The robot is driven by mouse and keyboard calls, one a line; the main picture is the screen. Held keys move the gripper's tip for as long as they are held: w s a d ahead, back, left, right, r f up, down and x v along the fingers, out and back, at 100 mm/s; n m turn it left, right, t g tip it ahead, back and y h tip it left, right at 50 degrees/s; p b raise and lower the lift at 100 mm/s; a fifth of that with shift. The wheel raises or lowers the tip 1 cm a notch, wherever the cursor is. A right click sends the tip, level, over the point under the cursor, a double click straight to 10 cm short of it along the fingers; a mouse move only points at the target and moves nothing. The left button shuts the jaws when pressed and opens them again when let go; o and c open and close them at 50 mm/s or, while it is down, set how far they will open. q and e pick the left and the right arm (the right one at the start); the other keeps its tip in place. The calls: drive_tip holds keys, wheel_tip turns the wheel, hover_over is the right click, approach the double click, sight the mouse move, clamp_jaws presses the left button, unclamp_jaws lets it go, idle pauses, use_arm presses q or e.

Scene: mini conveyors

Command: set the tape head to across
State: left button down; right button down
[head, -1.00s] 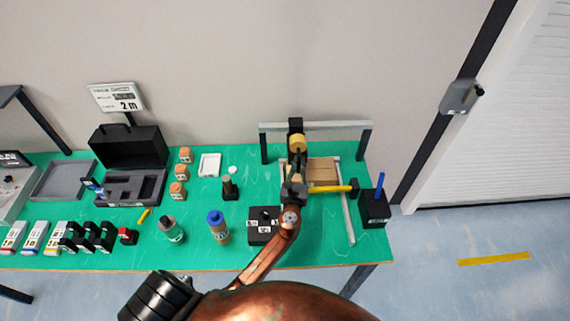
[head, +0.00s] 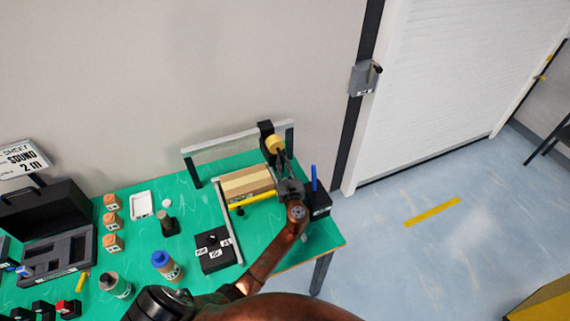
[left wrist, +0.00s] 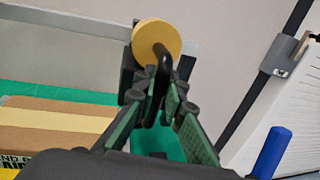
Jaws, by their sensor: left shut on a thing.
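The tape head is a black block (head: 265,128) with a yellow tape roll (head: 275,144), near the right end of a grey overhead beam (head: 225,144). The roll also shows in the left wrist view (left wrist: 156,44). My left gripper (head: 286,178) is just in front of and below the roll. Its fingers (left wrist: 160,95) are shut on a thin black curved handle (left wrist: 162,60) that reaches down from the roll. A brown carton (head: 232,181) lies under the beam, left of the gripper, with a pale yellow strip along its top.
A black box (head: 321,209) with an upright blue rod (head: 313,176) stands right of my gripper. A black labelled box (head: 216,258) with a knob is in front of the frame; its labels are unreadable. Bottles and orange-topped blocks stand left. A grey wall device (head: 364,78) is at the back.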

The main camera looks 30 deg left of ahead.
use_arm(q)
drive_tip(key=c, duration=2)
unclamp_jaws()
drive_tip(key=v, duration=1.2)
drive_tip(key=shift+r, duration=0.15)
